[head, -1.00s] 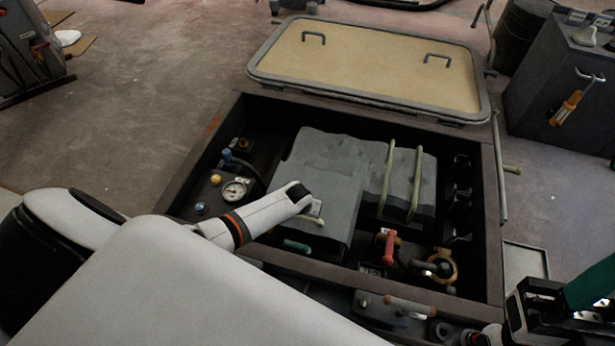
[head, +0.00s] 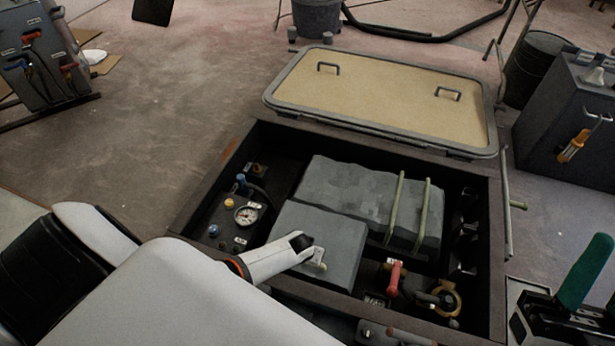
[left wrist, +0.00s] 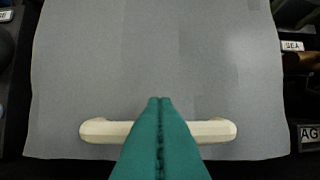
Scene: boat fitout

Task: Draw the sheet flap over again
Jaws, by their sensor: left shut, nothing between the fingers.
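The grey sheet (head: 375,195) lies over a bulky form in the open compartment, held by two pale straps. Its front flap (head: 320,228) is spread over the compartment's front-middle part, with a small handle near its front edge. In the left wrist view the flap (left wrist: 150,60) shows flat, with a cream bar handle (left wrist: 100,130) across it. My left gripper (left wrist: 160,105) is shut with nothing between its green fingers, which overlap the middle of the bar; whether they touch it is unclear. My right gripper (head: 583,272) is at the right edge, partly cut off.
The compartment's lid (head: 385,95) lies open behind it. A gauge (head: 246,215) and knobs stand left of the flap. A red-handled valve (head: 395,275) and a brass fitting (head: 445,298) stand right of it. A grey cabinet (head: 565,120) stands at the right.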

